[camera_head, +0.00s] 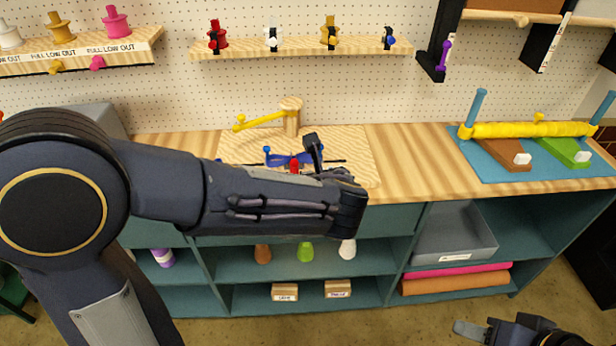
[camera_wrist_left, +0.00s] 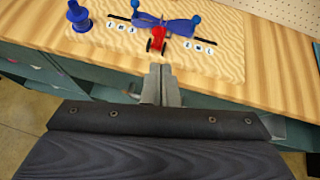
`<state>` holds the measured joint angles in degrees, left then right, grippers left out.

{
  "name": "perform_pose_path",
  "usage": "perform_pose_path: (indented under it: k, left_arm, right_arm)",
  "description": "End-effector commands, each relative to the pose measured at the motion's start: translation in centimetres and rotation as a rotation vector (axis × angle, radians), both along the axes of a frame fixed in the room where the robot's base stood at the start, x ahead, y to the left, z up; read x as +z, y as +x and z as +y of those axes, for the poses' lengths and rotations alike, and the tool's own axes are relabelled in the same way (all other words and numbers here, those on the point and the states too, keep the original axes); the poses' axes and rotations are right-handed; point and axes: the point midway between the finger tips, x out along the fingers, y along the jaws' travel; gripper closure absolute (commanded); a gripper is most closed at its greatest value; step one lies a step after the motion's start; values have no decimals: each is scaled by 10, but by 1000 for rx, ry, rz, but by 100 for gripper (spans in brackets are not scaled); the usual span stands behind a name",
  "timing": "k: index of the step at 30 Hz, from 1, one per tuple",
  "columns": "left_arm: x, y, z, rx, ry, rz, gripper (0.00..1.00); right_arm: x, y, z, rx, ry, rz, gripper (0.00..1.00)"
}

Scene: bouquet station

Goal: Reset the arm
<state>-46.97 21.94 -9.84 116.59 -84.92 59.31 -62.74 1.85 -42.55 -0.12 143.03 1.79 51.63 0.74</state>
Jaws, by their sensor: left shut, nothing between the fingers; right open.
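My left arm (camera_head: 270,205) reaches in from the left across the front of the bench (camera_head: 400,160). In the left wrist view my left gripper (camera_wrist_left: 160,72) is shut and empty, its fingertips together near the front edge of a pale wooden board (camera_wrist_left: 222,50). In the head view my arm hides most of this gripper. My right gripper (camera_head: 488,328) is open and empty at the bottom right, over the floor in front of the shelves; it is partly cut off by the frame.
A blue fixture (camera_wrist_left: 178,27) with a red clip (camera_wrist_left: 158,33) and a blue spool (camera_wrist_left: 78,16) stand beyond the left fingers. A yellow arm on a wooden post (camera_head: 291,120) stands behind. A blue mat (camera_head: 482,168) with a yellow roller (camera_head: 525,130) lies right. Bench between is clear.

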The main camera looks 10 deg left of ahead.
Motion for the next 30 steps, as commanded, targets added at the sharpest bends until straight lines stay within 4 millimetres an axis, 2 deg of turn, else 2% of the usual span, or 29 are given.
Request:
perform_pose_path:
  k: [11, 14, 16, 19, 21, 23, 27, 30]
  left_arm:
    - [0, 0, 1, 3, -3, 0, 100]
    - [-2, -5, 15, 61, -64, 10, 100]
    - [-6, -17, 38, 174, -181, 27, 100]
    - [-18, -53, 84, 456, -465, 53, 100]
    - [-27, -87, 111, 707, -706, 62, 100]
    - [-34, -118, 125, 933, -915, 58, 100]
    - [-42, -182, 132, 1446, -1374, 21, 100]
    - [-40, -213, 123, 1764, -1655, -16, 100]
  right_arm:
    - [0, 0, 0, 0, 0, 0, 57]
    - [0, 0, 0, 0, 0, 0, 57]
    - [0, 0, 0, 0, 0, 0, 57]
    - [0, 0, 0, 0, 0, 0, 57]
    - [0, 0, 0, 0, 0, 0, 57]
    - [0, 0, 0, 0, 0, 0, 57]
    - [0, 0, 0, 0, 0, 0, 57]
    - [0, 0, 0, 0, 0, 0, 57]
